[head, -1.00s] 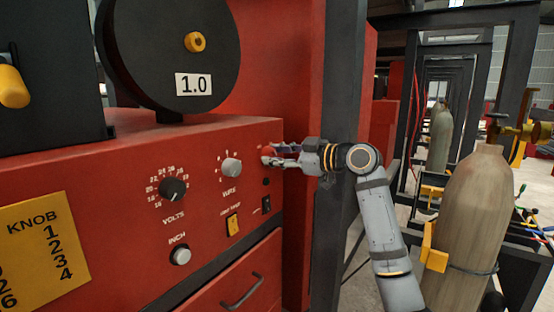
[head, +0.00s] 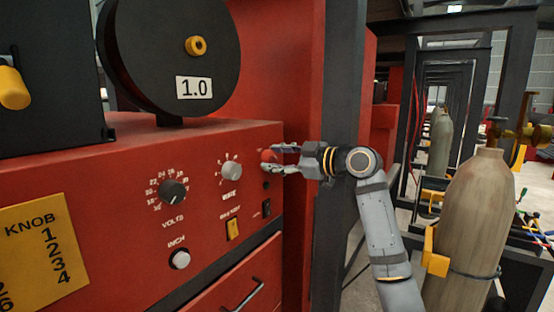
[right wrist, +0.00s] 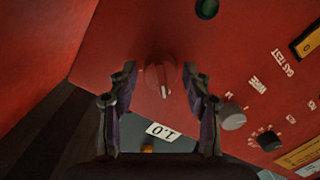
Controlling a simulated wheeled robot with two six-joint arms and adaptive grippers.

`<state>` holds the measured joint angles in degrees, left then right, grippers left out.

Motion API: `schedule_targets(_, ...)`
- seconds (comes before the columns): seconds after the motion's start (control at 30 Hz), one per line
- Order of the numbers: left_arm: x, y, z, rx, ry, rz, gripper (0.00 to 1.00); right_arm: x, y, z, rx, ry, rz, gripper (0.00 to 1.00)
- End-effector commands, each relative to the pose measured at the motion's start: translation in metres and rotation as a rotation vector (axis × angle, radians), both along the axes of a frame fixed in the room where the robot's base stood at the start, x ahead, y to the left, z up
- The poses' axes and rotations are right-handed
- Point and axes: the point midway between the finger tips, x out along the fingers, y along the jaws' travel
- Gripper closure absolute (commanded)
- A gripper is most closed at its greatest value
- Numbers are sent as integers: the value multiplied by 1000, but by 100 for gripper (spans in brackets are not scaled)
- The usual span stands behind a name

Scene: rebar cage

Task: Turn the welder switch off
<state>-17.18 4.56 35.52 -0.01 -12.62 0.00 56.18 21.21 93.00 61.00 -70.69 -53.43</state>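The welder switch is a red rotary knob (head: 268,156) at the upper right of the red welder's front panel. In the right wrist view the knob (right wrist: 157,72) has a white pointer line aimed toward the bottom of the picture. My right gripper (head: 270,159) is at the panel with its fingers apart. In the right wrist view the gripper (right wrist: 160,80) has one finger on each side of the knob, with a visible gap on both sides. Part of the knob is hidden by the fingers in the head view. My left gripper is not in view.
The panel also holds a black volts knob (head: 173,191), a grey wire knob (head: 231,171), an inch button (head: 180,260) and a yellow gas test switch (head: 233,229). A dark upright post (head: 340,90) stands behind my right wrist. A gas cylinder (head: 465,215) stands at the right.

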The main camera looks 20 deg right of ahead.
Motion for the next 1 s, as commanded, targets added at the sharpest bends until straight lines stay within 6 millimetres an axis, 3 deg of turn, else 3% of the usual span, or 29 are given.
schedule_targets(0.43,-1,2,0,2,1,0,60,-7,-7,0,-1,0,-3,41)
schedule_targets(0.8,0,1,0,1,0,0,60,-71,-57,8,-6,3,-5,41)
schedule_targets(1.0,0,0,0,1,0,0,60,-89,-71,10,-3,1,-3,41)
